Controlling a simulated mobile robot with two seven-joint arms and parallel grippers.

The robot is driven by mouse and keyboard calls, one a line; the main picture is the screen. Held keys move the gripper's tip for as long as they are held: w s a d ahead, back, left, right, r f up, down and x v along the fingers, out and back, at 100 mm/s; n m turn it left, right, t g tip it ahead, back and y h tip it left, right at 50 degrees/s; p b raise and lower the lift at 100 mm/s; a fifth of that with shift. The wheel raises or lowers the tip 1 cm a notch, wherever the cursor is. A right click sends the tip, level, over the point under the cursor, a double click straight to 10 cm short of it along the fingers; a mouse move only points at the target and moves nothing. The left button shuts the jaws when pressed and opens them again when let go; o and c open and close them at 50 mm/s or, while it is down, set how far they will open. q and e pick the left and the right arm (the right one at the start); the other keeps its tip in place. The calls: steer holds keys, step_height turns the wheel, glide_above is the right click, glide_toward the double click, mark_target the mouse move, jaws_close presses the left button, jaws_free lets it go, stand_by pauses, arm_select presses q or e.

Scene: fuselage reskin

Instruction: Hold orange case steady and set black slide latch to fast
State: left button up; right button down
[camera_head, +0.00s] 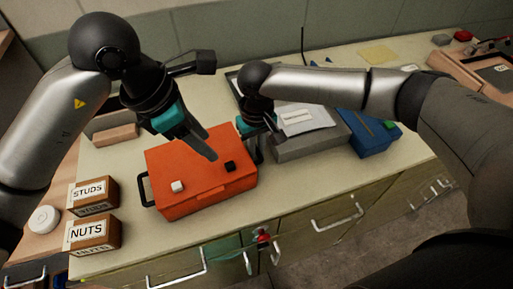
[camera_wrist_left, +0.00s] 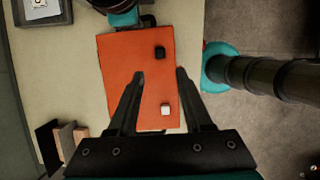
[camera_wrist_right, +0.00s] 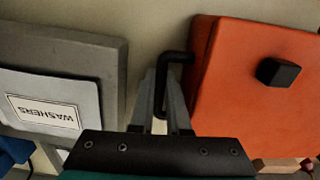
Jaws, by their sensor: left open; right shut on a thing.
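The orange case (camera_head: 195,188) lies on the bench. A black slide latch (camera_head: 230,166) and a white block (camera_head: 177,186) sit on its top face. My left gripper (camera_head: 211,155) is above the case, open and empty. In the left wrist view, its fingers (camera_wrist_left: 160,75) point toward the black latch (camera_wrist_left: 160,52), with the white block (camera_wrist_left: 166,109) nearer its base. My right gripper (camera_head: 257,150) is at the case's right end. In the right wrist view, it (camera_wrist_right: 163,92) is shut on the case's black handle (camera_wrist_right: 178,58).
A grey case (camera_head: 307,143) with a WASHERS label and a blue case (camera_head: 370,135) stand to the right. STUDS (camera_head: 92,195) and NUTS (camera_head: 95,233) boxes stand at the front left. Some bare bench (camera_head: 290,185) shows in front of the grey case.

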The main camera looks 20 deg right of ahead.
arm_select(q)
steer(key=shift+c, duration=0.2)
steer(key=shift+a, duration=0.1)
steer(key=shift+c, duration=0.8)
steer(key=shift+a+f, duration=0.2)
steer(key=shift+f, duration=0.05)
steer(key=shift+c, duration=0.8)
steer(key=a+h, duration=0.1)
steer(key=a+f, duration=0.1)
steer(key=a+g+h, duration=0.1)
steer(key=shift+s+a+f+h, duration=0.3)
steer(key=shift+s+a+f, duration=0.05)
jaws_close()
steer(key=a+h, duration=0.1)
steer(key=a, duration=0.2)
steer(key=a+t+h, duration=0.1)
steer(key=a, duration=0.2)
steer(key=shift+s+a+f+h, duration=0.1)
steer(key=shift+a+h, duration=0.15)
steer(key=shift+h, duration=0.05)
steer(key=shift+a, duration=0.25)
